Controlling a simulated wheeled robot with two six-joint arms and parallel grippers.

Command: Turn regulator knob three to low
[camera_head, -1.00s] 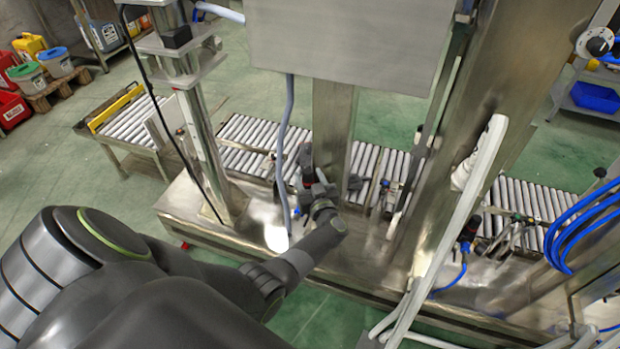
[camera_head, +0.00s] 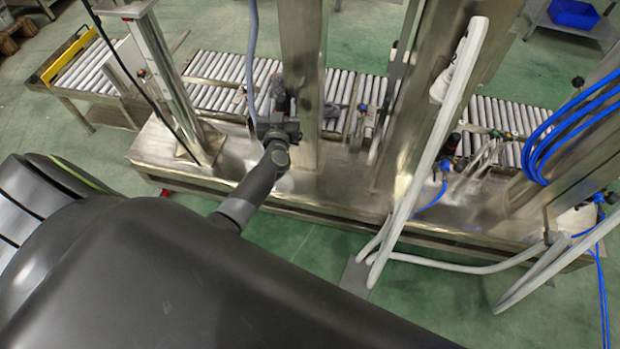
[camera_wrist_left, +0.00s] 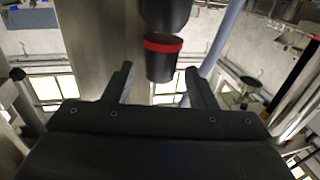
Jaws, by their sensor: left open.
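A black regulator knob (camera_wrist_left: 160,62) with a red ring shows in the left wrist view, below a larger black body. My left gripper (camera_wrist_left: 159,78) is open, with one finger on each side of the knob's lower end. Whether the fingers touch it, I cannot tell. In the head view my left gripper (camera_head: 279,118) is beside a steel column, and it and the arm hide most of that regulator. Another regulator (camera_head: 450,145) with blue tubing stands farther right. No number or setting mark is readable. My right gripper is not in view.
A steel column (camera_head: 305,60) stands close to my left gripper. A roller conveyor (camera_head: 215,72) runs behind the steel base (camera_head: 345,185). A grey hose (camera_head: 251,50) hangs beside the gripper. White pipes (camera_head: 425,150) and blue tubes (camera_head: 565,125) are to the right.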

